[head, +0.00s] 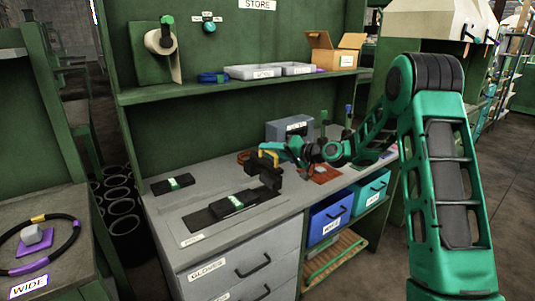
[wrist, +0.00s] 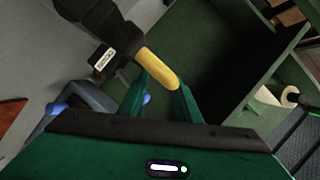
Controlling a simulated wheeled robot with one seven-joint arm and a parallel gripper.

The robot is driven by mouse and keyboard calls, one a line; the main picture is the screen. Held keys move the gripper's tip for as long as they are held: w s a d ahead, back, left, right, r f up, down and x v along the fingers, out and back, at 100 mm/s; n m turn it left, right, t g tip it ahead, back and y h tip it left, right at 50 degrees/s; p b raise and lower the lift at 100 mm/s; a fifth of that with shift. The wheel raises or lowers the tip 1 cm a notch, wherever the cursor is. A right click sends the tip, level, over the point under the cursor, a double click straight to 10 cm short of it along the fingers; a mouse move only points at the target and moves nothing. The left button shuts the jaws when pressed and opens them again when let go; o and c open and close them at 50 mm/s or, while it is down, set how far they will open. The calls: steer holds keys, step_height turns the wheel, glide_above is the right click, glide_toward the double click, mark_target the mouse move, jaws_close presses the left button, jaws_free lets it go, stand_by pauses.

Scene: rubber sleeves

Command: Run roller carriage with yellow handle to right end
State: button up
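The roller carriage (head: 270,180) is a dark block at the right part of a flat grey bed (head: 190,234) on the bench. Its yellow handle (head: 267,152) rises on its upper side. In the wrist view the yellow handle (wrist: 158,67) runs from a black part with a small white label down to my fingertips. My gripper (wrist: 163,86) has its two green fingers at the handle's lower end, with a gap between them. Whether they press on the handle cannot be told. A black block with a green label (head: 233,201) lies on the bed, left of the carriage.
Another black piece with a green label (head: 174,183) lies at the back left of the bench. A grey box (head: 290,128) and an orange-red mat (head: 324,174) are to the right. Blue (head: 330,215) and teal bins (head: 371,190) sit below. A shelf (head: 200,91) hangs behind.

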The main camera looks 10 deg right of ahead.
steer(key=shift+s+a+r, duration=0.1)
steer(key=shift+a, duration=0.15)
steer(key=shift+s, duration=0.1)
steer(key=v, duration=1)
steer(key=shift+d, duration=0.35)
steer(key=shift+s, duration=0.1)
steer(key=s+d+f+m+g+h, duration=0.1)
steer(key=s+d+g+h, duration=0.2)
steer(key=s, duration=1.3)
steer(key=s+d+f+m+g+h, duration=0.1)
steer(key=s+d+g+h, duration=0.2)
steer(key=s, duration=1.4)
steer(key=s+d+f+m+g+h, duration=0.1)
steer(key=s+d+g+h, duration=0.3)
steer(key=s, duration=1.2)
steer(key=shift+s+d+f+g, duration=0.5)
steer(key=shift+d+g, duration=0.3)
steer(key=shift+d, duration=0.3)
steer(key=shift+w, duration=0.1)
